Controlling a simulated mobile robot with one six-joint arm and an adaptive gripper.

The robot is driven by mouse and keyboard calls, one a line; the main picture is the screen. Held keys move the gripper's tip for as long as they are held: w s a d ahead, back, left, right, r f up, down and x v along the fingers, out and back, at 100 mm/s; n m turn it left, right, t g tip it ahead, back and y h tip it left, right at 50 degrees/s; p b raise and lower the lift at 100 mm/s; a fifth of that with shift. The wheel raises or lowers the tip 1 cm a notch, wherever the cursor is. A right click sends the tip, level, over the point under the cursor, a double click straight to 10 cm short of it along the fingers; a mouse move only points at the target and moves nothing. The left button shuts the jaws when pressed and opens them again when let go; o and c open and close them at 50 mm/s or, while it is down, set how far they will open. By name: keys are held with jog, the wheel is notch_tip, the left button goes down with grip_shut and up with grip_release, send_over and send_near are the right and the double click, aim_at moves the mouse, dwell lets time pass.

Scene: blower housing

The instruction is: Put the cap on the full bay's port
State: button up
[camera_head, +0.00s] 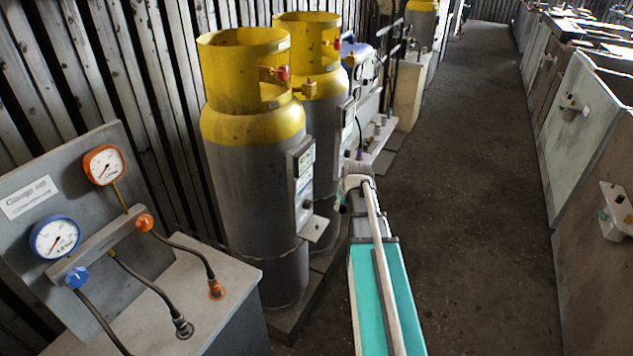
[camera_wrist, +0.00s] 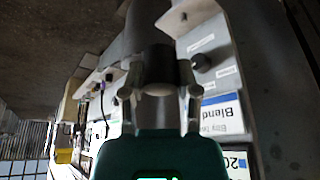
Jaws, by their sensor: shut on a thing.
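My gripper (camera_wrist: 164,92) shows at the middle of the wrist view, its two fingers closed around a dark, round, cap-like piece (camera_wrist: 157,62). In the head view my gripper (camera_head: 352,185) reaches in front of the gas cylinders, and its jaws are too small to make out there. A grey panel with pale labels, one reading "Blend" (camera_wrist: 221,115), lies right beside the held piece in the wrist view. A dark round fitting (camera_wrist: 201,62) sticks out from this panel. Whether the held piece touches anything is unclear. Which bay is full cannot be read.
Yellow-topped grey cylinders (camera_head: 250,160) stand along the slatted wall; the front one has a labelled panel (camera_head: 303,185). A shelf (camera_head: 380,150) with small coloured pieces lies behind my gripper. A gauge stand (camera_head: 120,230) is at left. The aisle floor (camera_head: 470,170) is clear.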

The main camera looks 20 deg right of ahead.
jog(key=shift+w+a+f+b, duration=0.6)
jog(key=shift+w+f+b, duration=1.05)
jog(key=shift+w, duration=0.35)
jog(key=shift+w+a+f+b, duration=0.55)
jog(key=shift+w+f+b, duration=1.05)
jog(key=shift+w+f, duration=0.3)
jog(key=shift+w+a+f+b, duration=0.6)
jog(key=shift+w+f+b, duration=1)
jog(key=shift+w, duration=0.5)
jog(key=shift+f, duration=0.2)
jog(key=shift+f+b, duration=2)
jog(key=shift+b, duration=0.2)
jog(key=shift+f+b, duration=1.45)
jog(key=o, duration=1)
jog(key=shift+r, duration=0.2)
